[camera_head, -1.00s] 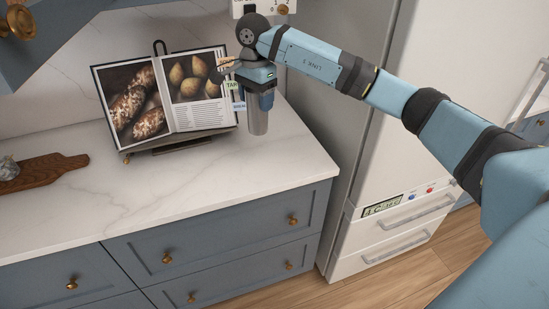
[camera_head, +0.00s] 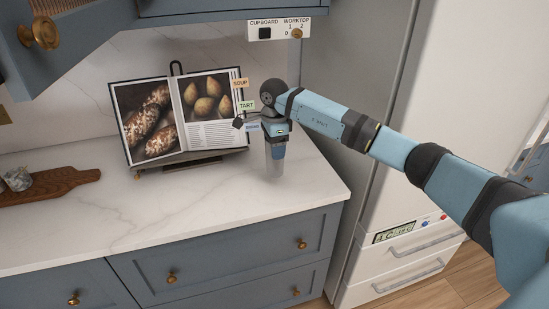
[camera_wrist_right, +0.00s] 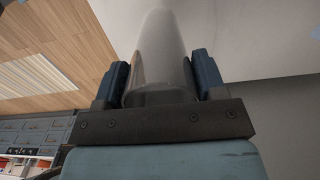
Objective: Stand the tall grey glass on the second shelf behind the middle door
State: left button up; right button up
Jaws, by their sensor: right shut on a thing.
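The tall grey glass (camera_head: 273,167) is held upright by my right gripper (camera_head: 276,150) over the right end of the worktop in the head view. In the right wrist view the glass (camera_wrist_right: 162,60) stands between the two blue fingers of the gripper (camera_wrist_right: 163,80), which is shut on it. I cannot tell if its foot touches the worktop. My left gripper is not in view.
An open cookbook (camera_head: 210,135) on a stand is left of the glass. A wooden board (camera_head: 50,185) lies at the worktop's left. A switch panel (camera_head: 278,30) hangs under the cupboard. A tall white fridge (camera_head: 450,110) stands right. The front worktop (camera_head: 170,225) is clear.

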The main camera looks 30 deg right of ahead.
jog(key=shift+f, duration=2.45)
jog(key=o, duration=1.1)
